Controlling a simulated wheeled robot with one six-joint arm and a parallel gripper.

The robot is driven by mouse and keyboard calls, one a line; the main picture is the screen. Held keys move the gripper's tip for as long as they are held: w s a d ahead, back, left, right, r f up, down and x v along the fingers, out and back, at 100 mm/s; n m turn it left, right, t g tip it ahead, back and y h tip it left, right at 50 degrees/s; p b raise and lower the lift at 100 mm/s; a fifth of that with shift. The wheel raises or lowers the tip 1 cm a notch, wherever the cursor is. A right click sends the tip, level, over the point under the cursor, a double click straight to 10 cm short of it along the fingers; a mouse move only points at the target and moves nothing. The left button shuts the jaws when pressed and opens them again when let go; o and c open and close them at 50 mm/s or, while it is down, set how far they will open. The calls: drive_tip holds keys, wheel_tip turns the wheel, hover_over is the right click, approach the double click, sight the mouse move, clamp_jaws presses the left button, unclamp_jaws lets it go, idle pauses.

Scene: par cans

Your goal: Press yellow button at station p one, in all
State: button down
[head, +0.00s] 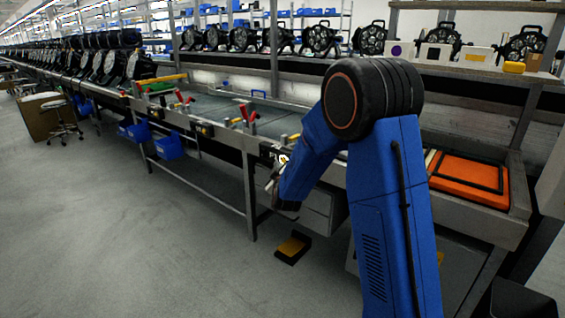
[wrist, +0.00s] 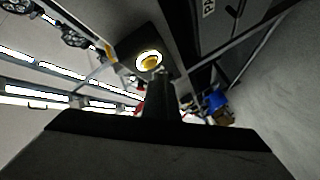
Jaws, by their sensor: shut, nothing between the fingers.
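The yellow button (wrist: 149,61) has a bright white ring and sits on a dark box in the wrist view. In the head view the lit button (head: 284,158) shows on the dark panel along the bench's front edge, partly behind my blue arm. My gripper (wrist: 156,76) is shut and empty, its fingertips just below the button's ring in the wrist picture. I cannot tell whether they touch it. In the head view my gripper (head: 272,188) is small and dark, low in front of the bench edge. A pale label starting with P (wrist: 209,8) is beside the box.
The long workbench (head: 222,148) carries red clamps (head: 248,112). An orange case (head: 468,180) lies at the right. A yellow and black pedal (head: 293,247) is on the floor below. Blue bins (head: 168,146) hang under the bench.

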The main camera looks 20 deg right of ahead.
drive_tip(key=s+a, duration=0.1)
drive_tip(key=a, duration=0.1)
drive_tip(key=s+a, duration=0.2)
idle(0.6)
idle(0.5)
drive_tip(key=s+d+r+m+g+y, duration=0.1)
drive_tip(key=s+r+m+g+y, duration=0.2)
drive_tip(key=s, duration=0.7)
drive_tip(key=s+d+r+g+y, duration=0.15)
drive_tip(key=s+r, duration=0.25)
drive_tip(key=s, duration=0.6)
drive_tip(key=s+d+f+m+g, duration=0.1)
drive_tip(key=s+g, duration=0.1)
drive_tip(key=s, duration=0.9)
drive_tip(key=s+d+f+m+g+h, duration=0.1)
drive_tip(key=s+d+m+g, duration=0.1)
drive_tip(key=s, duration=1)
drive_tip(key=s+d+f+m+g+h, duration=0.1)
drive_tip(key=s+d+m+g, duration=0.1)
drive_tip(key=s, duration=0.9)
drive_tip(key=shift+s+d+g, duration=0.15)
drive_tip(key=shift+d+g, duration=0.05)
drive_tip(key=shift+g, duration=0.65)
